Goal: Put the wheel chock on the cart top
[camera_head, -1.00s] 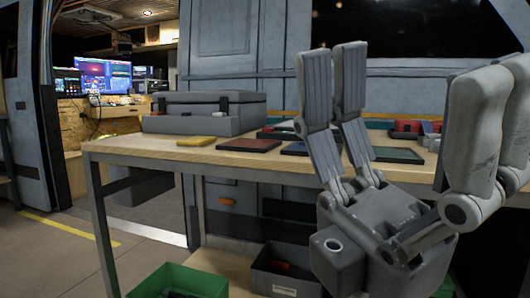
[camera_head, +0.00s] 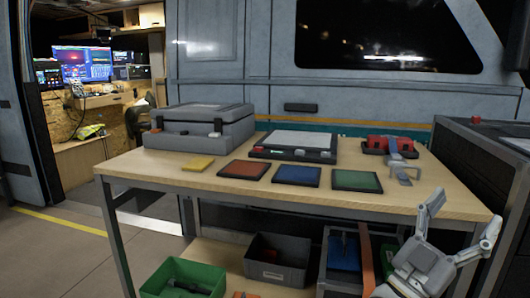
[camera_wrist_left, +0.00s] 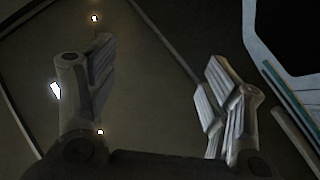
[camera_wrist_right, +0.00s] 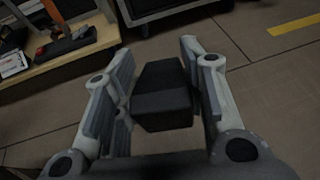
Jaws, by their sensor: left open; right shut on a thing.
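The wheel chock (camera_wrist_right: 163,95) is a black wedge-like block in the right wrist view. My right gripper (camera_wrist_right: 153,55) is shut on it, with a finger on each side, above a tiled floor. The right gripper and the chock do not show in the head view. My left gripper (camera_head: 463,218) is open and empty at the lower right of the head view, in front of the bench's right end. Its spread fingers also show in the left wrist view (camera_wrist_left: 160,62). A dark unit (camera_head: 500,135) at the right edge may be the cart; I cannot tell.
A green bin (camera_head: 190,277) and a dark bin (camera_head: 276,262) sit below. Open floor lies at the left (camera_head: 40,255).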

